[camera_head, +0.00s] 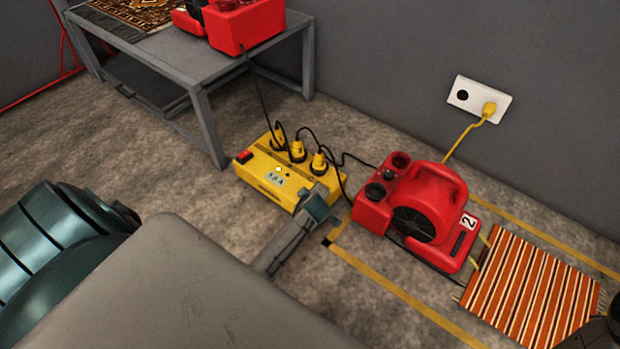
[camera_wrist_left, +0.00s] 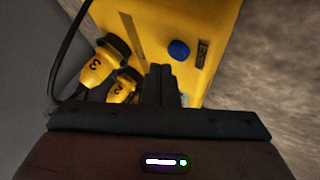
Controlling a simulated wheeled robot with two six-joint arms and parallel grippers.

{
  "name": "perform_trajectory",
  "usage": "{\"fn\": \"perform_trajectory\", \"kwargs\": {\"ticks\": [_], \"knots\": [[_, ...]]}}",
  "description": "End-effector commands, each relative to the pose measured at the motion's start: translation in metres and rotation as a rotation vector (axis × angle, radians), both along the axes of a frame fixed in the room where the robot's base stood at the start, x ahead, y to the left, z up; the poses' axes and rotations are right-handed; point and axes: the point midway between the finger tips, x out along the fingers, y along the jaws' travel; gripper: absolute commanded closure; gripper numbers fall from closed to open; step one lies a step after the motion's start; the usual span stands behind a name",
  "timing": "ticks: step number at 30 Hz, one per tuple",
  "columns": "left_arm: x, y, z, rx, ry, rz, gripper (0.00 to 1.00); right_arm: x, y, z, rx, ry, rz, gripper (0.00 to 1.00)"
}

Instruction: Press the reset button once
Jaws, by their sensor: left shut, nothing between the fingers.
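A yellow power box (camera_head: 270,185) lies on the floor beside the table, with several yellow plugs in its top and a red switch (camera_head: 245,157) at its left end. In the left wrist view, a round blue button (camera_wrist_left: 179,50) sits on the box's yellow face (camera_wrist_left: 215,35) beside a small dark label (camera_wrist_left: 202,53). My left gripper (camera_head: 319,196) is at the box's right end and hides part of it. Its shut, empty fingers (camera_wrist_left: 161,75) point at the yellow face, just below the blue button in the picture. Contact cannot be told.
A red blower (camera_head: 440,190) stands close to the right of the box. Black cables run around the plugs (camera_wrist_left: 98,68). A grey table (camera_head: 205,80) stands behind left, a striped rug (camera_head: 530,290) lies at right, and a wall socket (camera_head: 478,99) is behind.

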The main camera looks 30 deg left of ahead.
Motion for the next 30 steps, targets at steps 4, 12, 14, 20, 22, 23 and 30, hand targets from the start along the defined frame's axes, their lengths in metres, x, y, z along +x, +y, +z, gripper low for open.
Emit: {"fn": "perform_trajectory", "kwargs": {"ticks": [4, 12, 14, 20, 22, 23, 30], "knots": [[0.0, 0.0, -0.001, 0.0, 0.0, 0.0, 1.0, 0.0, 0.0, -0.001, 0.0, 0.0, 0.0, 0.45], [0.0, 0.0, 0.012, 0.0, 0.0, 0.0, 1.0, 0.0, 0.0, 0.011, 0.0, 0.0, 0.0, 0.45], [0.0, 0.0, 0.019, 0.0, 0.0, 0.0, 1.0, 0.0, 0.0, 0.018, 0.0, 0.0, 0.0, 0.45], [0.0, 0.0, 0.04, 0.0, 0.0, 0.0, 1.0, 0.0, 0.0, 0.036, 0.0, 0.0, 0.0, 0.45], [0.0, 0.0, 0.046, 0.0, 0.0, 0.0, 1.0, 0.0, 0.0, 0.042, 0.0, 0.0, 0.0, 0.45], [0.0, 0.0, 0.048, 0.0, 0.0, 0.0, 1.0, 0.0, 0.0, 0.044, 0.0, 0.0, 0.0, 0.45], [0.0, 0.0, 0.049, 0.0, 0.0, 0.0, 1.0, 0.0, 0.0, 0.045, 0.0, 0.0, 0.0, 0.45]]}}
